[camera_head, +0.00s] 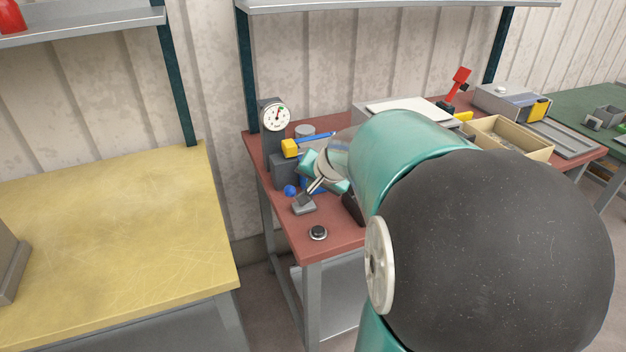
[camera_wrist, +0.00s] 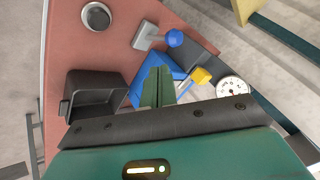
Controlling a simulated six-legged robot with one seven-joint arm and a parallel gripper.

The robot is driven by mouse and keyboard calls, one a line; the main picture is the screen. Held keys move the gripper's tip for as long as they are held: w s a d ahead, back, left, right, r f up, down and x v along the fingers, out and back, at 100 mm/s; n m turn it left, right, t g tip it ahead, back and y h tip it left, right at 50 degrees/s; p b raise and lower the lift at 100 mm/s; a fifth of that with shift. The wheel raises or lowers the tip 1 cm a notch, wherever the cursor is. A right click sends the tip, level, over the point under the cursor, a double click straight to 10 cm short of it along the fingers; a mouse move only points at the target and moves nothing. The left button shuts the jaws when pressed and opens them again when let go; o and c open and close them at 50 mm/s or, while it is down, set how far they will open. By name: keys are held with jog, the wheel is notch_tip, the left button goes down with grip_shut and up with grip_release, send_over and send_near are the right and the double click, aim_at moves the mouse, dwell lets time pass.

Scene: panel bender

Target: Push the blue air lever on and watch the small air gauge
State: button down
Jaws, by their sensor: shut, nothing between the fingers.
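The small round air gauge (camera_head: 275,117) stands on a dark post at the back left of the red-brown bench; its white face also shows in the wrist view (camera_wrist: 232,88). Its reading is too small to make out. A blue lever bar (camera_head: 318,138) runs out from a yellow block (camera_head: 290,148) just in front of the gauge. In the wrist view the yellow block (camera_wrist: 201,76) lies right of my fingers. My gripper (camera_wrist: 158,78) is shut and empty, its green fingers over a blue box (camera_wrist: 137,91). I cannot tell whether they touch it.
A grey lever base (camera_head: 304,207) with a blue ball knob (camera_head: 290,190) and a black push button (camera_head: 318,232) sit near the bench's front. A black bin (camera_wrist: 97,86) lies left of my fingers. A tan tray (camera_head: 483,139) stands farther right. A yellow table (camera_head: 110,220) is at left.

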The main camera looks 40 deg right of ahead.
jog(key=s+a+r, duration=0.3)
jog(key=r, duration=0.2)
jog(key=shift+s+a, duration=0.2)
jog(key=shift+a, duration=0.1)
jog(key=shift+r, duration=0.1)
jog(key=s+a+n, duration=0.4)
jog(key=a, duration=0.3)
jog(key=s+a+n+g+y, duration=0.1)
jog(key=s+a+n, duration=0.3)
jog(key=a, duration=0.3)
jog(key=s+a+f+n+g, duration=0.1)
jog(key=s+a+n, duration=0.3)
jog(key=a, duration=0.3)
jog(key=shift+s+a+y, duration=0.15)
jog(key=shift+s+y, duration=0.15)
jog(key=shift+d, duration=0.2)
